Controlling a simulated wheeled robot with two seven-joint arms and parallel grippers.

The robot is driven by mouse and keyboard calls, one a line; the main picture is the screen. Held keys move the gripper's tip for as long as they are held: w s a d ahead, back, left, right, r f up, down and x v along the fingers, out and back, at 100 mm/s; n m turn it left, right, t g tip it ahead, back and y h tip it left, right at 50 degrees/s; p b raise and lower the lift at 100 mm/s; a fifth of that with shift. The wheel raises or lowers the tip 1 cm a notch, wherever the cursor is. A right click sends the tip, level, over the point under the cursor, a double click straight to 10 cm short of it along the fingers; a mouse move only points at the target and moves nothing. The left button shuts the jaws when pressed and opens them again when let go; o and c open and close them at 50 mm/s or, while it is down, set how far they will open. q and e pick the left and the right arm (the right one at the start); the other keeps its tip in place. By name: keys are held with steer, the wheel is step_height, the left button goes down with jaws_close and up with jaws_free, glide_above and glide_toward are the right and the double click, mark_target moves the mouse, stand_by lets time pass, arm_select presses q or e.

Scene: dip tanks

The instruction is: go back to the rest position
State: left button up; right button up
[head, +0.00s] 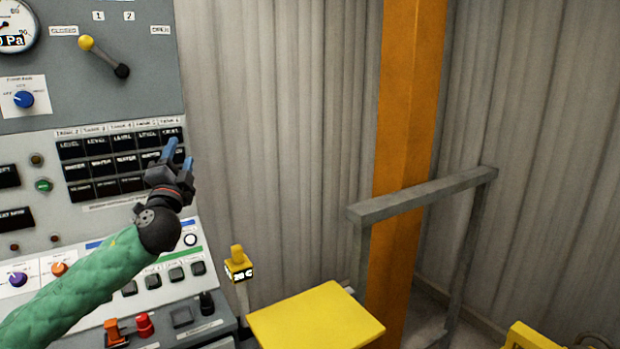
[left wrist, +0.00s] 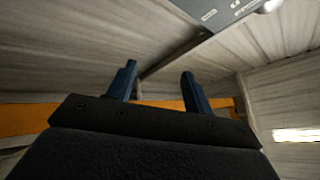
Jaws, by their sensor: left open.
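My left gripper (head: 176,156) is in front of the grey control panel (head: 100,95) in the head view, over the right end of its block of dark label windows. Its blue fingers point up and are apart, with nothing between them. The left wrist view shows the same two blue fingers (left wrist: 158,88) spread and empty, against the corrugated wall and ceiling. My left arm comes in from the lower left in a green sleeve. Whether the fingers touch the panel cannot be told. My right gripper is in neither view.
The panel carries a lever with a yellow knob (head: 86,42), a blue knob (head: 24,99) and several buttons. A yellow-topped box (head: 318,318) stands right of it, near a small yellow temperature display (head: 238,265). A grey rail (head: 425,194) and orange post (head: 405,120) stand further right.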

arm_select(q)
steer(key=s+d+f+n+g+p, duration=0.1)
steer(key=s+d+f+n+g, duration=0.25)
steer(key=f, duration=0.75)
steer(key=s+d+f+n+g, duration=0.15)
steer(key=s+f+g, duration=0.4)
steer(key=f, duration=0.55)
steer(key=s+d+f+n+g+p, duration=0.1)
steer(key=s+d+f+n+g, duration=0.25)
steer(key=f, duration=0.65)
steer(key=s+d+f+n+g+h, duration=0.1)
steer(key=s+d+f+g, duration=0.1)
steer(key=s+f, duration=0.6)
steer(key=s+d+f+n+g+h+p, duration=0.1)
steer(key=s+d+f+g, duration=0.2)
steer(key=s+f, duration=0.5)
steer(key=s+d+f+n+g+h, duration=0.1)
steer(key=s+f+g, duration=0.3)
steer(key=s+f, duration=0.5)
steer(key=s+d, duration=0.1)
steer(key=s, duration=1)
steer(key=shift+d+p, duration=0.15)
steer(key=shift+p, duration=0.25)
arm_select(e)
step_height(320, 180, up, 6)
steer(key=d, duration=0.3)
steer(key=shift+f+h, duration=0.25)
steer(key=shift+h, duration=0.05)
